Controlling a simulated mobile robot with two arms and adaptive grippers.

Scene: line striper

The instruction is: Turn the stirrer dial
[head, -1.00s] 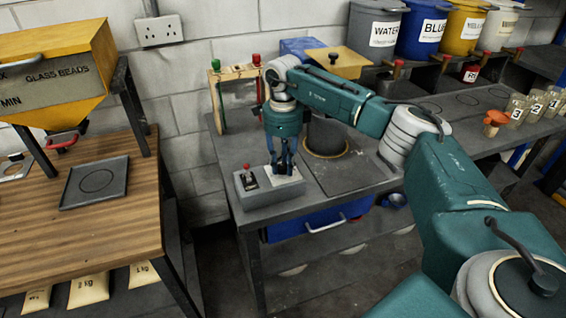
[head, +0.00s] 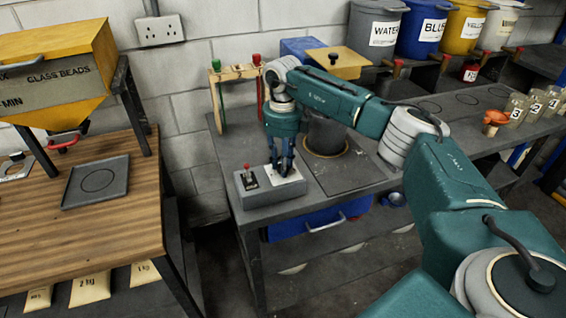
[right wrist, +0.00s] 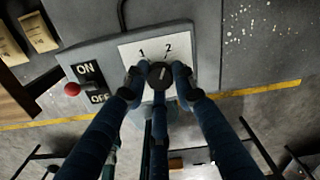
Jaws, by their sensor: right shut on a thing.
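The stirrer dial (right wrist: 160,75) is a dark round knob on a white plate (right wrist: 168,45) marked 1 and 2, in the right wrist view. My right gripper (right wrist: 160,82) is shut on the dial, with fingers on both sides of it. In the head view my right gripper (head: 282,172) points down at the grey control box (head: 262,198), and its fingers hide the dial. The box also carries a switch with a red knob (right wrist: 72,89), beside ON and OFF labels. My left gripper is not in view.
A dark pot (head: 326,135) stands behind my right gripper on the grey bench. A rack (head: 232,72) with red and green handled tools stands behind the box. A wooden table (head: 95,225) with a black tray is at left.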

